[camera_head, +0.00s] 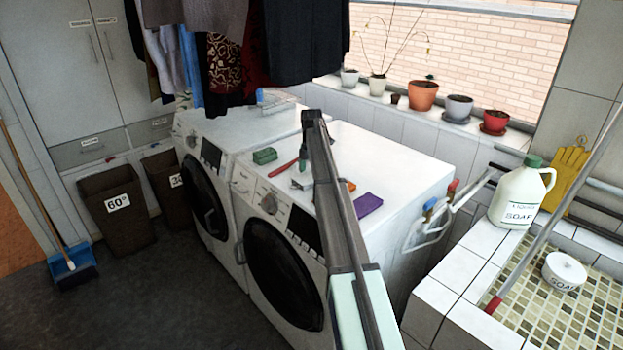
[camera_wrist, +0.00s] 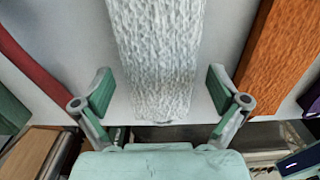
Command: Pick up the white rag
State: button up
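The white rag (camera_wrist: 160,50) is a long, textured white strip in the wrist view. It runs from the top edge down to between my gripper's fingers. My gripper (camera_wrist: 158,92) is open, with one finger on each side of the rag's near end and a visible gap on both sides. In the head view my gripper (camera_head: 302,171) is low over the top of the front washing machine (camera_head: 400,165). I cannot make out the rag there; my arm and gripper cover that area.
A red-handled tool (camera_head: 283,168) and a green sponge (camera_head: 265,156) lie left of my gripper. An orange item (camera_wrist: 272,62) lies close right of the rag. A purple item (camera_head: 367,204) lies farther right. Clothes (camera_head: 305,40) hang above. A soap jug (camera_head: 520,195) stands by the sink.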

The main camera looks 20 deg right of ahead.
jog(key=c, duration=0.9)
jog(key=shift+o, duration=0.2)
jog(key=shift+r, duration=0.1)
